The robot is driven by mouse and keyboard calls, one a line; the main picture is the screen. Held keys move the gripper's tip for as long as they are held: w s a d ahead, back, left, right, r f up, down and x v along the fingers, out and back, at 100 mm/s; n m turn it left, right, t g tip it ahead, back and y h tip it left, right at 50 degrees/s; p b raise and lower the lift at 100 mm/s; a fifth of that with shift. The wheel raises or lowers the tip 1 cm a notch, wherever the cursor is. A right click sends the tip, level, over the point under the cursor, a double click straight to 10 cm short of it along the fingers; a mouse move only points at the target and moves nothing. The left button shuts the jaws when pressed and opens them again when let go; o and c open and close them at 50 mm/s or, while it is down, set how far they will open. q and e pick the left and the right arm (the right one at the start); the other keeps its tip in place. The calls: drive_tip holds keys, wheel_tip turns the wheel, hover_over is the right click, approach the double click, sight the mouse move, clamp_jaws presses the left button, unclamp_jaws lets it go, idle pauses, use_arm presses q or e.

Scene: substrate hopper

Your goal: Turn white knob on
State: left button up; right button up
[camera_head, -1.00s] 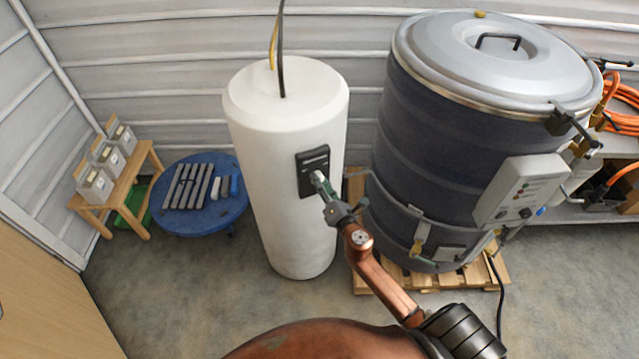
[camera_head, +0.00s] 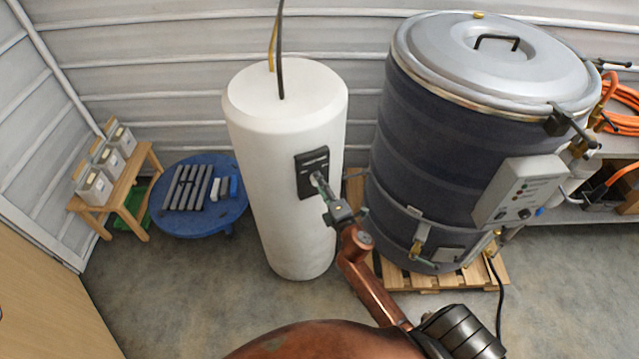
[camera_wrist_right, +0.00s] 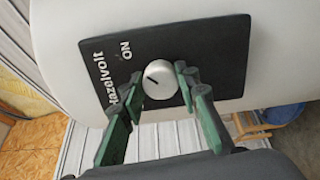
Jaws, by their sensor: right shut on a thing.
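The white knob (camera_wrist_right: 160,79) sits on a black panel (camera_wrist_right: 205,58) with white lettering, including "ON". A dark pointer line on the knob is visible, lying slanted toward the left of the wrist picture. In the head view the black panel (camera_head: 308,160) is on the side of a white cylindrical tank (camera_head: 270,190). My right gripper (camera_head: 322,184) reaches the panel there. In the right wrist view its two green fingers (camera_wrist_right: 161,80) are on either side of the knob, closed on it. My left gripper is not in view.
A large dark drum (camera_head: 440,150) with a grey lid and control box (camera_head: 520,190) stands on a pallet at right. A blue round table (camera_head: 225,213) with grey bars and a wooden bench (camera_head: 140,175) with small containers are at left. The floor in front is clear.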

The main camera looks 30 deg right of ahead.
idle(0.4)
drive_tip(key=o, duration=1.2)
drive_tip(key=shift+c, duration=0.2)
drive_tip(key=s+a, duration=0.1)
drive_tip(key=s, duration=1.1)
drive_tip(key=shift+a, duration=0.15)
